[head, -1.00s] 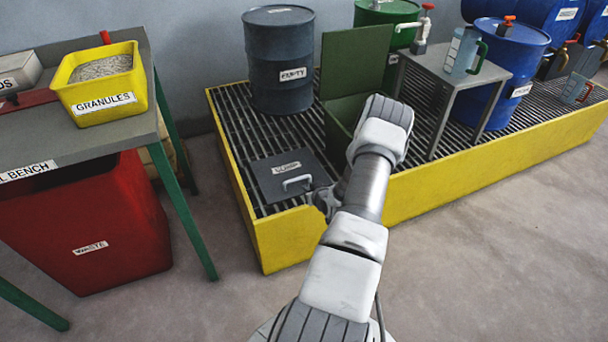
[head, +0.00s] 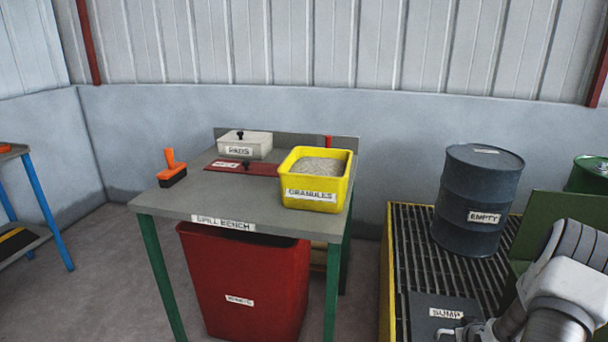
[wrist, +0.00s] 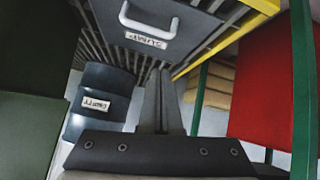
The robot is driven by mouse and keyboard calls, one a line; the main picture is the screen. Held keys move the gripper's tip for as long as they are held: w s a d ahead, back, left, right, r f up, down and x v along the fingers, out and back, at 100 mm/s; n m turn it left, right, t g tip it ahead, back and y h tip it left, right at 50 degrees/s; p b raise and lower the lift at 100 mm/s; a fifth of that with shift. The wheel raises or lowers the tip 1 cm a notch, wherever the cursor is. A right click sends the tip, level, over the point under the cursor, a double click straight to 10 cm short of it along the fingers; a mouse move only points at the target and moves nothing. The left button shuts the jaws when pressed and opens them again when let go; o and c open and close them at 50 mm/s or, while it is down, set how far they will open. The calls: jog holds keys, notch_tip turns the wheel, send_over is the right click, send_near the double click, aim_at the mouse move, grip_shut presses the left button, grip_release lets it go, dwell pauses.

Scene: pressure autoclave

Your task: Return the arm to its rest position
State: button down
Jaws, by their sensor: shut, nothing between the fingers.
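My arm (head: 548,305) shows at the lower right edge of the head view, beside the grated sump pallet. My gripper is mostly cut off at the bottom edge there. In the wrist view my gripper (wrist: 160,75) shows its two dark fingers together, shut and with nothing between them. Beyond the fingertips is the grey sump lid (head: 425,311) with its pale handle; the lid also shows in the wrist view (wrist: 185,45). The fingers look apart from the lid, but the exact gap is hard to tell.
The yellow-edged pallet (head: 386,275) carries a dark drum labelled EMPTY (head: 470,195) and a green open lid (head: 535,215). The spill bench (head: 190,200) holds a yellow granules tub (head: 312,196), a pads box and an orange-handled brush (head: 172,170). A red waste bin (head: 240,280) stands beneath.

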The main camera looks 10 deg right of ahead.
jog(key=w+a+r+n+g+p, duration=0.15)
jog(key=a+r, duration=0.35)
jog(key=r, duration=0.5)
jog(key=w+a+r+n+g+p, duration=0.15)
jog(key=a+r, duration=0.25)
jog(key=r, duration=0.7)
jog(key=s+a+r, duration=0.4)
jog(key=a+r, duration=0.7)
jog(key=r, duration=0.3)
jog(key=s+a+r+g+p, duration=0.1)
jog(key=s+a+r+p, duration=0.1)
jog(key=s+a+r, duration=0.4)
jog(key=s+a+f+t+y+b, duration=0.1)
jog(key=s+a+f+y+b, duration=0.1)
jog(key=s+a+b, duration=0.35)
jog(key=s+a+f+y+b, duration=0.2)
jog(key=s+a, duration=0.5)
jog(key=a, duration=0.3)
notch_tip(320, 180, up, 25)
jog(key=p, duration=2.5)
jog(key=shift+w+d+p, duration=0.15)
jog(key=shift+w+p, duration=0.05)
jog(key=shift+p, duration=0.1)
jog(key=shift+d+f+m, duration=0.15)
jog(key=shift+m, duration=0.15)
